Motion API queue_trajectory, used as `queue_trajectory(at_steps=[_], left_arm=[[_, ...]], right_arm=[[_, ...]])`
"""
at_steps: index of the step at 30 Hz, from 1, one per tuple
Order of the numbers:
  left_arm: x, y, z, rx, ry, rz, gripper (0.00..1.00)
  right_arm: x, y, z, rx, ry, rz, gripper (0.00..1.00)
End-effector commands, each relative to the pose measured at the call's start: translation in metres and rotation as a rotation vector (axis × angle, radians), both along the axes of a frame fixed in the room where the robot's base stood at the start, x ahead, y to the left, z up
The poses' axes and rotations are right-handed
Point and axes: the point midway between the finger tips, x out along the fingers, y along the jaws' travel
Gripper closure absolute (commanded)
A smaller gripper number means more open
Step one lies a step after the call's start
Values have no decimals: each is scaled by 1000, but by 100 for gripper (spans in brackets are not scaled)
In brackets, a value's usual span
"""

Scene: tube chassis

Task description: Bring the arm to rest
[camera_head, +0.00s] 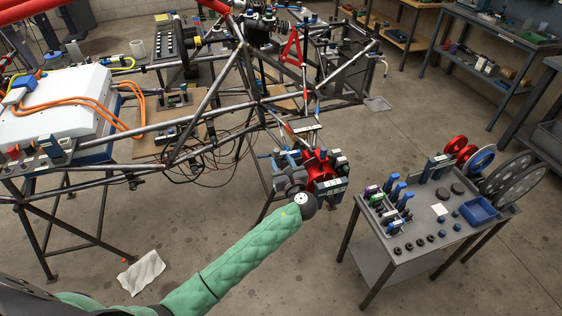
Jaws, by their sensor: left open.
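My left arm, in a green quilted sleeve, reaches from the bottom left up to the middle of the view. My left gripper (318,170) is at its end, beyond a black round wrist, in front of the tube chassis (200,120) and left of the grey tool table. The gripper is open; red and dark parts crowd around it, and I cannot tell whether it touches any of them. The fingertips are partly hidden by the wrist and these parts. My right gripper is not in view.
A grey table (420,240) at the right holds tools, discs and a blue tray (478,210). A white battery box (60,105) sits on the chassis at the left. A white cloth (142,272) lies on the floor. The floor between chassis and table is clear.

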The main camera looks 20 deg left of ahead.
Motion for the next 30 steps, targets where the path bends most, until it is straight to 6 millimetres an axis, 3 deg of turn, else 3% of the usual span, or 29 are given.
queue_trajectory(at_steps=[10, 14, 17, 22, 30], left_arm=[[0, 0, -2, -6, 1, 0, 57], [-6, 3, -29, -85, 17, -4, 57], [-18, 6, -73, -228, 40, 0, 57], [-54, 13, -168, -561, 75, 55, 57], [-142, 15, -310, -1092, 86, 283, 57]], right_arm=[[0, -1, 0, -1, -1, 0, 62], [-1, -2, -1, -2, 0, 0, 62], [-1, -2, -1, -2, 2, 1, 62], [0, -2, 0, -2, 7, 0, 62], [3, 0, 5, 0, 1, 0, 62]])
